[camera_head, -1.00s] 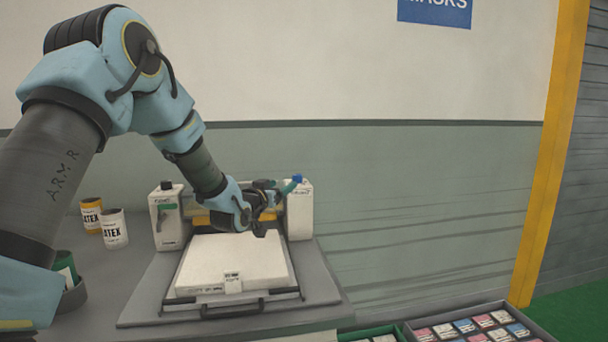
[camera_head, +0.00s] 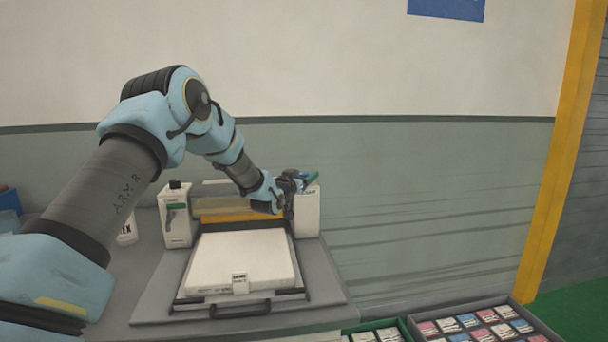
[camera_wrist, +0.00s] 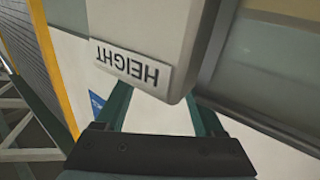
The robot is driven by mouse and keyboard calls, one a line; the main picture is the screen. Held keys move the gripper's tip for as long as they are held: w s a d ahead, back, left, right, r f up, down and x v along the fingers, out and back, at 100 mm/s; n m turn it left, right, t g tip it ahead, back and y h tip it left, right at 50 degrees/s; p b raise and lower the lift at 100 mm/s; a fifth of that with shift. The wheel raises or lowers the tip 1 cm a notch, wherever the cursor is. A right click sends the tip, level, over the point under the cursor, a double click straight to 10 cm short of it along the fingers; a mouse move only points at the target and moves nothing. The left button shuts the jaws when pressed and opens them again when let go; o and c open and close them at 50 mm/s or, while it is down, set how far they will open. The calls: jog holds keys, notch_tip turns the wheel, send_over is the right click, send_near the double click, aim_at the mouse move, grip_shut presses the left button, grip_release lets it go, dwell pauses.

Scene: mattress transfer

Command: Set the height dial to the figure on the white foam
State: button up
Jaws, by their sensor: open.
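The white foam (camera_head: 240,258) lies flat on the tray of the machine, with a small label (camera_head: 240,284) at its front edge; the figure is too small to read. A white post (camera_head: 307,212) stands at the right of the machine. In the wrist view, a white housing (camera_wrist: 150,35) carries an upside-down HEIGHT plate (camera_wrist: 127,64). My gripper's fingers are apart and run up behind the housing. I cannot make out the dial or its setting, or whether the fingers touch it.
A left white post (camera_head: 176,215) with a green lever stands across the machine. A black handle (camera_head: 240,309) is at the tray's front. Boxes of small cartons (camera_head: 480,325) sit at the lower right. A wall is close behind.

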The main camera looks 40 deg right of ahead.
grip_shut()
dwell(0.6)
